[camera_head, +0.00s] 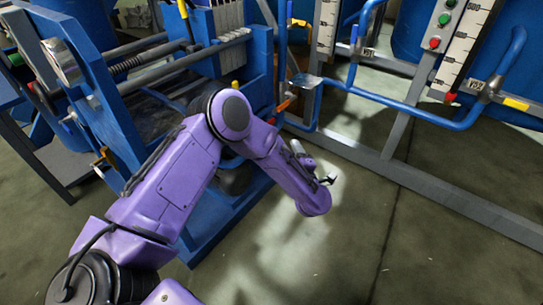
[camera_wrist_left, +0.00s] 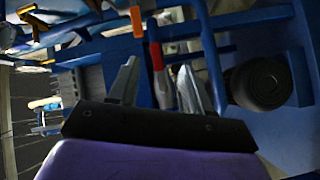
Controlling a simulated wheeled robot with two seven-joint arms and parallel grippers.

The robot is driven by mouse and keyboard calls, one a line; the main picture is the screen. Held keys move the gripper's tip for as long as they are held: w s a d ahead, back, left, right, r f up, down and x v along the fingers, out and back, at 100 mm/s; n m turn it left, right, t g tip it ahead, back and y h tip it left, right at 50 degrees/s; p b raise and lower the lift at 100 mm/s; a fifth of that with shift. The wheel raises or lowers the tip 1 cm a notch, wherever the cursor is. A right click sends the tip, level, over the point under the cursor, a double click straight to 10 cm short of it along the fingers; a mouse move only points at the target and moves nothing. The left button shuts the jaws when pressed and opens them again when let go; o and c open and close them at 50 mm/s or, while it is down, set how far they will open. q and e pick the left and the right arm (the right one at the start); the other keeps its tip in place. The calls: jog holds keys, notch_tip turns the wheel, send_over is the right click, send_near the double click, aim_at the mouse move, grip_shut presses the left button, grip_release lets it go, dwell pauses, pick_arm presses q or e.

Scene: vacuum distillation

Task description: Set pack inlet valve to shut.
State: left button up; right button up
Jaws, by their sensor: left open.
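My left gripper (camera_wrist_left: 158,68) is open, its two grey fingers pointing away from the wrist camera. In the head view the gripper (camera_head: 326,176) is small and partly hidden by my purple forearm. An orange-red lever handle (camera_head: 283,106) sits on the pipework at the right side of the blue press, above and left of the gripper. In the left wrist view a red-tipped handle (camera_wrist_left: 156,56) shows between the fingers, beyond them and apparently untouched. An orange handle (camera_wrist_left: 136,20) shows above it. No readable label tells which is the pack inlet valve.
Blue pipes (camera_head: 400,105) and a grey rail (camera_head: 430,185) run along the right. A yellow handle (camera_head: 515,103) is at far right. The floor in front is clear.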

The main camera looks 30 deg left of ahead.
pick_arm(q)
jog(key=w+a+n+g+y+b, duration=0.2)
jog(key=w+a+n+b, duration=0.1)
jog(key=a, duration=0.3)
jog(key=w+a+n+g+y+b, duration=0.1)
jog(key=w+a+n+g+b, duration=0.1)
jog(key=w+a+n+b, duration=0.2)
jog(key=a+b, duration=0.1)
jog(key=a, duration=0.2)
jog(key=shift+w+r+n+y+b, duration=0.25)
jog(key=shift+w+n+y+b, duration=0.05)
jog(key=shift+n+y+b, duration=0.1)
grip_shut()
pick_arm(e)
jog(key=s+f+n+g+y, duration=0.1)
jog(key=s+f+n+g, duration=0.2)
jog(key=f, duration=0.7)
jog(key=shift+s+f+n+g, duration=0.35)
jog(key=shift+s+g, duration=0.35)
jog(key=shift+s, duration=0.55)
